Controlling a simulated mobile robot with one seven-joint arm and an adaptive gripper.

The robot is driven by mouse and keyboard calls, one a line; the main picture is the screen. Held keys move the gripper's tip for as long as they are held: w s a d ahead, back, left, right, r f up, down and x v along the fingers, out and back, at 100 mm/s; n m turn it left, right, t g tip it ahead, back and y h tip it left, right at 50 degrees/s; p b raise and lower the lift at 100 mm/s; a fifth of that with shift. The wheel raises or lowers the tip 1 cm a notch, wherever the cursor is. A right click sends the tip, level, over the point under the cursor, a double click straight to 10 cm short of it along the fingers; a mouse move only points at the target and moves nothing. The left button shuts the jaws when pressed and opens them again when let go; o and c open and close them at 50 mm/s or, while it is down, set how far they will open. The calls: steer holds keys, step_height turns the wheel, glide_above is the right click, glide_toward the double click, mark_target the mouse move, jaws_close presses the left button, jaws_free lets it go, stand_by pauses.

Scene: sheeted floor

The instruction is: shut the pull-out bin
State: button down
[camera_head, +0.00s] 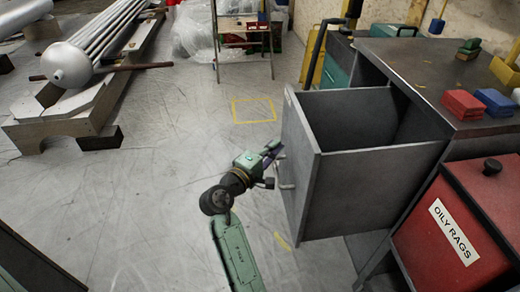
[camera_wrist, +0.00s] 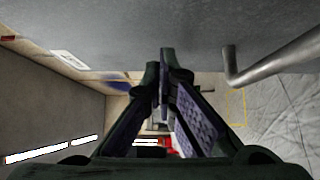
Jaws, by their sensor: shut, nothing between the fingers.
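The pull-out bin (camera_head: 375,165) is a grey open-topped box standing well out from the grey cabinet (camera_head: 475,140). Its front panel (camera_head: 298,165) faces left and carries a metal bar handle (camera_head: 283,170). My gripper (camera_head: 273,152) is at that front panel, close to the upper end of the handle. In the wrist view the gripper (camera_wrist: 165,65) has its fingertips together and empty, close to the grey panel surface (camera_wrist: 200,25). The handle (camera_wrist: 275,62) shows to the right of the fingers there, not between them. Whether the fingertips touch the panel cannot be told.
A red box labelled OILY RAGS (camera_head: 455,230) stands right of the bin. Red (camera_head: 463,104) and blue (camera_head: 494,102) blocks lie on the cabinet top. A rack with metal pipes (camera_head: 85,60) is at the upper left.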

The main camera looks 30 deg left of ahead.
steer(key=shift+w+d, duration=0.25)
steer(key=shift+d, duration=0.15)
steer(key=shift+d, duration=0.1)
steer(key=w+d+p, duration=0.4)
steer(key=w+d, duration=0.5)
steer(key=d, duration=0.4)
steer(key=w+d+p, duration=0.4)
steer(key=w+d, duration=0.5)
steer(key=d, duration=0.5)
steer(key=shift+w+d, duration=0.3)
steer(key=shift+w, duration=0.05)
steer(key=shift+d, duration=0.1)
